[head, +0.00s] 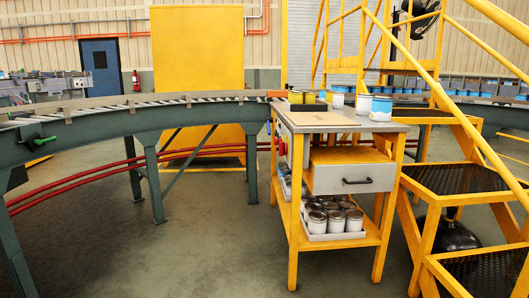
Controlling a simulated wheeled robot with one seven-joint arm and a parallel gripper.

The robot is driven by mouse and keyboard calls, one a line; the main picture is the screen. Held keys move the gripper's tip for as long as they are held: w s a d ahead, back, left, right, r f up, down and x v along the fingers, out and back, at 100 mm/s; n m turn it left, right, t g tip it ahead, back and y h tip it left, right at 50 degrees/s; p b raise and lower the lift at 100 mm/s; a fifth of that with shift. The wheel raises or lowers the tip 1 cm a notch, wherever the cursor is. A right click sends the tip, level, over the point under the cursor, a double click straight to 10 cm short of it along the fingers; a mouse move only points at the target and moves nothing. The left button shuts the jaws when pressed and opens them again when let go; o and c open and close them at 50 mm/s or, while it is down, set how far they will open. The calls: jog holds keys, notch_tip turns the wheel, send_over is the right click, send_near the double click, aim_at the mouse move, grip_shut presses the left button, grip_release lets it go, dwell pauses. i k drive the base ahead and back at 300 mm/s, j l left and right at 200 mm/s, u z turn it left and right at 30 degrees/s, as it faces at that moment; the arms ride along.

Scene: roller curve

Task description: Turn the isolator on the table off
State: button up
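The table (352,118) is a yellow-framed workbench with a flat top, just right of the middle in the head view. No isolator can be made out clearly. A small red part (281,147) shows on the table's left side, just below the top. It is too small to tell whether it is the isolator or which way it is set. My gripper is not in view.
The table has a grey drawer (352,179) and a lower tray of several cans (334,217). Cans (381,108) stand on its top. A curved roller conveyor (130,118) runs left. Yellow steps (455,180) stand right. The floor (200,255) front left is clear.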

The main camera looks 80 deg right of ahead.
aim_at(283, 147)
jog(key=z, duration=2.75)
